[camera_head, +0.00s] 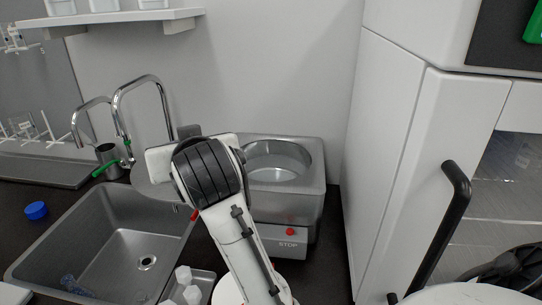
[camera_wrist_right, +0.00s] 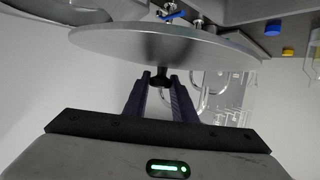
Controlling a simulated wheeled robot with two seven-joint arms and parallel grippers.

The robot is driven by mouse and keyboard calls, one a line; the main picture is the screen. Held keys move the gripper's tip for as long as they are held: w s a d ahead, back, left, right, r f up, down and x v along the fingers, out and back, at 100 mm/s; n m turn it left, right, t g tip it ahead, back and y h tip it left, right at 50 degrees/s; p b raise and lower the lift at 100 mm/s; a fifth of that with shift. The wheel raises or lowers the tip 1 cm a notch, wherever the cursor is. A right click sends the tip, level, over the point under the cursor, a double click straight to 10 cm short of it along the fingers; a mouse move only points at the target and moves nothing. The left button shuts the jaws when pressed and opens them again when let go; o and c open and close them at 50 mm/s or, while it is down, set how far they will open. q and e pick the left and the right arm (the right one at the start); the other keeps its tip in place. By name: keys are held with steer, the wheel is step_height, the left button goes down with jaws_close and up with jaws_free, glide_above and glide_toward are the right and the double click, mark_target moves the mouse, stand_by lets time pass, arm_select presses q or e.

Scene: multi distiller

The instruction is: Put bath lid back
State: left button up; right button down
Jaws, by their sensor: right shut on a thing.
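The steel bath (camera_head: 303,190) stands on the dark counter, its round opening uncovered and facing up. A red button and a STOP label are on its front. My right gripper (camera_wrist_right: 161,82) is shut on the black knob of the bath lid (camera_wrist_right: 150,42), a round flat metal disc. In the head view, part of the lid (camera_head: 150,188) shows left of my right wrist, beside the bath and near the sink. My wrist hides the gripper fingers and much of the lid there. My left gripper is not in view.
A sink (camera_head: 120,247) with curved taps (camera_head: 148,80) lies to the left. A blue cap (camera_head: 36,210) sits on the counter left of it. White bottles (camera_head: 184,285) stand at the front. A tall white cabinet (camera_head: 385,150) borders the bath's right.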

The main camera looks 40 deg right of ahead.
steer(key=s+d+r+m+g+h+p, duration=0.1)
steer(key=d+r+m+h, duration=0.15)
steer(key=d, duration=0.75)
steer(key=d+r+m+g+h+p, duration=0.1)
steer(key=d+r+m+h, duration=0.15)
steer(key=d, duration=0.75)
step_height(320, 180, down, 10)
steer(key=d, duration=0.1)
steer(key=shift+n+g+y, duration=0.3)
steer(key=shift+n, duration=0.1)
steer(key=shift+s, duration=0.1)
steer(key=shift+f, duration=0.65)
steer(key=c, duration=1.5)
jaws_free()
steer(key=shift+o, duration=0.2)
steer(key=shift+r, duration=0.1)
